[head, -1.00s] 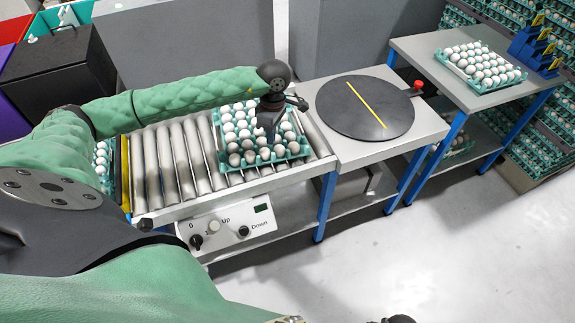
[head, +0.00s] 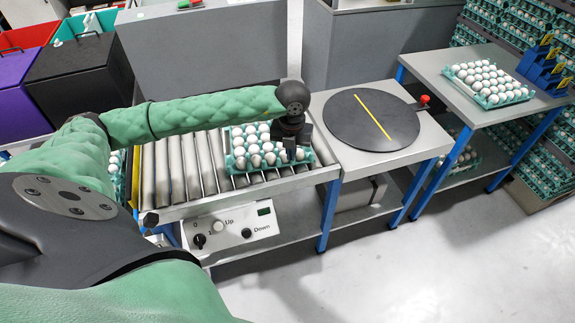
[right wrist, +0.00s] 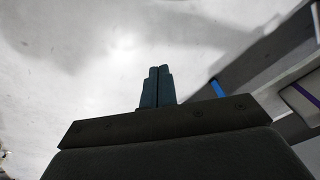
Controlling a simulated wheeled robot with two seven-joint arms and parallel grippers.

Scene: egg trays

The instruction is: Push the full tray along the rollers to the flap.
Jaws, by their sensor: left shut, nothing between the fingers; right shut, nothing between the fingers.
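The full tray, teal with white eggs (head: 231,163), rests on the roller conveyor (head: 178,170), at its right part. My left gripper (head: 290,156) points down over the tray's right side, its fingers shut and empty. Whether the fingertips touch the tray or eggs cannot be told. My arm and gripper hide the tray's far right corner. A narrow yellow bar (head: 136,180) stands at the left end of the rollers; it may be the flap. My right gripper (right wrist: 158,86) shows in the right wrist view, shut and empty, above pale floor.
A black turntable (head: 350,120) with a yellow line adjoins the rollers on the right. Another egg tray (head: 487,104) sits on the far right table. A control panel (head: 228,228) is on the conveyor's front. Several bare rollers lie left of the full tray. Part of another tray shows beyond the yellow bar.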

